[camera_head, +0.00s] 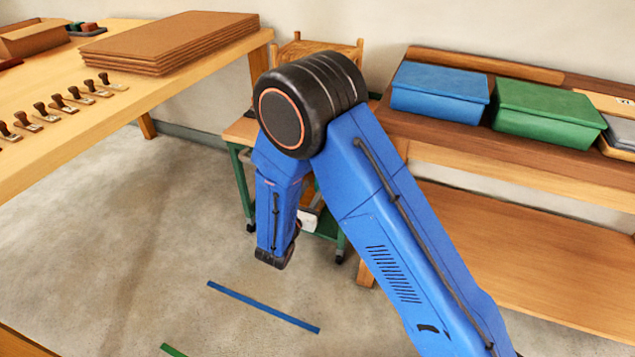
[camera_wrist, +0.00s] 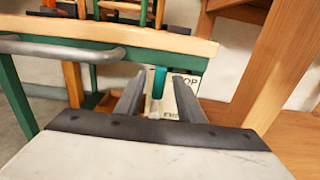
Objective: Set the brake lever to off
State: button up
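A teal lever (camera_wrist: 158,82), which looks like the brake lever, stands upright below the edge of a wooden-topped cart with a green frame (camera_wrist: 190,43). My gripper (camera_wrist: 158,90) is open in the wrist view, one dark finger on each side of the lever, with gaps visible; I cannot tell how deep the lever sits between them. A white plate (camera_wrist: 189,98) with dark lettering, partly reading "OP", shows behind the fingers. In the head view the green-framed cart (camera_head: 243,186) stands behind my arm, which hides much of it. The lever and fingertips are not visible there.
A grey handle bar (camera_wrist: 60,49) juts from the cart at left. A wooden post (camera_wrist: 276,60) stands close at right. A workbench with a blue box (camera_head: 440,92) and green box (camera_head: 548,112) is right; a table with stamps (camera_head: 60,102) is left.

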jog(key=shift+x, duration=2.2)
grip_shut()
